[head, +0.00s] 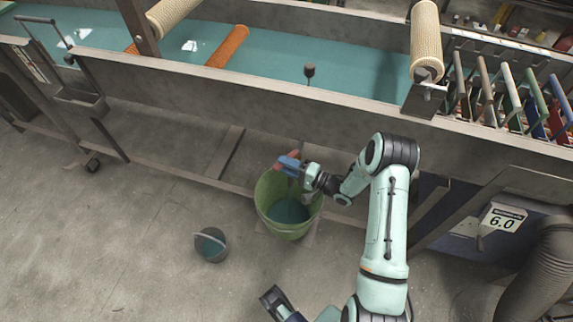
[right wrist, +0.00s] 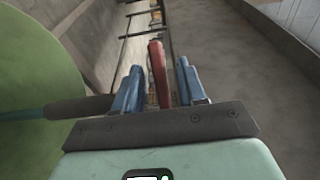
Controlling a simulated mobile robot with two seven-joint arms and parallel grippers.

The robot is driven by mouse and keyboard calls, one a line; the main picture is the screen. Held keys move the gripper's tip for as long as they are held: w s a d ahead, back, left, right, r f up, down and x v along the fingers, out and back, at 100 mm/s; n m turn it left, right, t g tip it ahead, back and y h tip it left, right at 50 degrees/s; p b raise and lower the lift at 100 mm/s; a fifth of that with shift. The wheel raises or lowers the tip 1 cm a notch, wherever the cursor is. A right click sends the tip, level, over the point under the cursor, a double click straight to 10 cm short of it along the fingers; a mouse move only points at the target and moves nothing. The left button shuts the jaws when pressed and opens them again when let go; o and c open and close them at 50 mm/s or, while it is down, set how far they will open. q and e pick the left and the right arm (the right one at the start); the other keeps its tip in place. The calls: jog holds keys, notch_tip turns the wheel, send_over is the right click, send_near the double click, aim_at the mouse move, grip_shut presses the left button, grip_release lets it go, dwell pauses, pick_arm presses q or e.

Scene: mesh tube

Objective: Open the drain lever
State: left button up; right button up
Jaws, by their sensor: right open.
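The red drain lever (right wrist: 157,75) stands between the two blue fingers of my right gripper (right wrist: 160,85) in the right wrist view. Gaps show on both sides of it, so the fingers are open around it and not closed on it. In the head view, my right gripper (head: 288,165) is at the trough's lower front side, above the rim of the green bucket. A bit of the red lever (head: 294,155) shows beside it there. A dark pipe (right wrist: 80,106) shows left of the gripper, with a teal strip at its end.
The green bucket (head: 265,194) holds teal liquid under the trough (head: 250,98). A small grey bucket (head: 212,257) stands on the floor to its left. Handled screens (head: 510,90) stand at the trough's right end. The floor at left is clear.

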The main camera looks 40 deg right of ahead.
pick_arm(q)
jog(key=shift+s+d+r+g+p, duration=0.2)
jog(key=shift+s+r+p, duration=0.15)
jog(key=shift+s+r, duration=0.1)
jog(key=shift+s+d+r+g+p, duration=0.2)
jog(key=shift+s+r+p, duration=0.1)
jog(key=shift+s+r, duration=0.15)
pick_arm(e)
jog(key=v, duration=1.3)
jog(key=shift+s, duration=0.15)
jog(key=shift+d, duration=0.1)
